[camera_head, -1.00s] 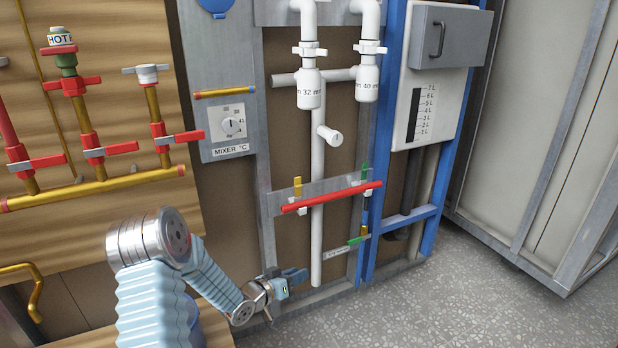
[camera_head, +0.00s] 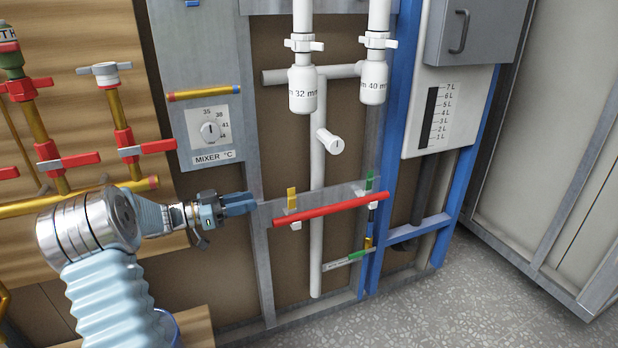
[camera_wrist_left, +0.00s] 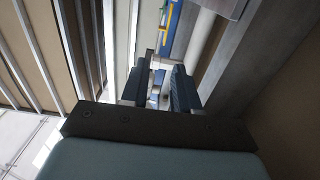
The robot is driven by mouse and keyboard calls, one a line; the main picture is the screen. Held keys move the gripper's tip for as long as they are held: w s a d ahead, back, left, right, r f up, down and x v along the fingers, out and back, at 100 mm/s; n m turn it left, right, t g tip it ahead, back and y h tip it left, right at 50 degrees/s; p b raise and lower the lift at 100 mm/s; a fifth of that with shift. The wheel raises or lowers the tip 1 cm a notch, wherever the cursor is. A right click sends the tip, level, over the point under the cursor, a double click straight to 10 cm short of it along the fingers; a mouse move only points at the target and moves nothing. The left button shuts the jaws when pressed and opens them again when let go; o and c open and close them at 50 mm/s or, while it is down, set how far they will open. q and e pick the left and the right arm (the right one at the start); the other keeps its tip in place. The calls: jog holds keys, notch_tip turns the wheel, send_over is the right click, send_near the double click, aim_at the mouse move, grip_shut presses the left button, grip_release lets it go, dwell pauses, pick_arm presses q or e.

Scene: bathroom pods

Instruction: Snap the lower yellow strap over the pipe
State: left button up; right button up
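In the head view a small yellow strap (camera_head: 368,242) stands at the lower right of the pipe frame, beside the blue post and just above a green strap (camera_head: 357,254). Another yellow strap (camera_head: 291,198) stands upright at the left end of the red pipe (camera_head: 330,209), with white clips below the pipe. My left gripper (camera_head: 240,204) is left of the red pipe, at about its height and apart from the lower yellow strap. In the left wrist view its dark blue fingers (camera_wrist_left: 159,88) are spread with nothing between them. My right gripper is out of view.
A white vertical pipe (camera_head: 316,250) runs behind the red pipe. A metal post (camera_head: 263,255) stands near my left gripper, and a blue post (camera_head: 386,150) is to the right. Brass pipes with red valve handles (camera_head: 66,160) are at the left. The floor at right is clear.

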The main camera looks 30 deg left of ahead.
aim_at(292, 198)
pick_arm(q)
jog(key=p+x, duration=0.1)
jog(key=x, duration=1.3)
jog(key=shift+w, duration=0.5)
jog(key=shift+r, duration=0.1)
grip_shut()
